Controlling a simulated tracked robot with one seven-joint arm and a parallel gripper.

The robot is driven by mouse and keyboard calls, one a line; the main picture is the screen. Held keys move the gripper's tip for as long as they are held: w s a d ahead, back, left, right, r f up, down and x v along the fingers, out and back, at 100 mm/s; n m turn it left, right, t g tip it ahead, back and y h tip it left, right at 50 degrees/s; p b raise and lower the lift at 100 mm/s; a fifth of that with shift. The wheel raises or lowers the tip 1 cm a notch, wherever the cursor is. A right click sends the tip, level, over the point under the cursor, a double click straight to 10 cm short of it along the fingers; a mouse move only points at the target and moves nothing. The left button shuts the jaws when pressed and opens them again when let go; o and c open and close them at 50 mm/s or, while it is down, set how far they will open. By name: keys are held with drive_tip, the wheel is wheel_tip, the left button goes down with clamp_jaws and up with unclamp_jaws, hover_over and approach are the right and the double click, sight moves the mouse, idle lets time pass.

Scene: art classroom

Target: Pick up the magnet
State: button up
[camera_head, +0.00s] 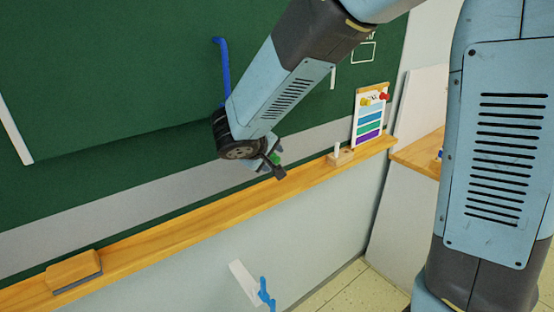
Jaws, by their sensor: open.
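My gripper (271,166) is at the end of my arm, in front of the grey strip below the green board. It is open. A small green piece (276,158), perhaps the magnet, shows right at the fingers. It is partly hidden, and I cannot tell whether the fingers touch it. Two other small magnet-like knobs, one yellow (364,101) and one red (384,97), sit on a colour chart (369,120) to the right, apart from my gripper.
A wooden ledge (190,218) runs below the green board (110,75). It bears an eraser-like block (74,272) at left and a small holder with a white stick (338,155). A blue bar (222,65) stands behind my arm. A wooden surface (420,152) is at right.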

sight(275, 159)
drive_tip(key=x, duration=0.5)
drive_tip(key=shift+w+a+r, duration=0.1)
drive_tip(key=shift+w+r, duration=0.05)
drive_tip(key=shift+r, duration=0.05)
drive_tip(key=c, duration=0.9)
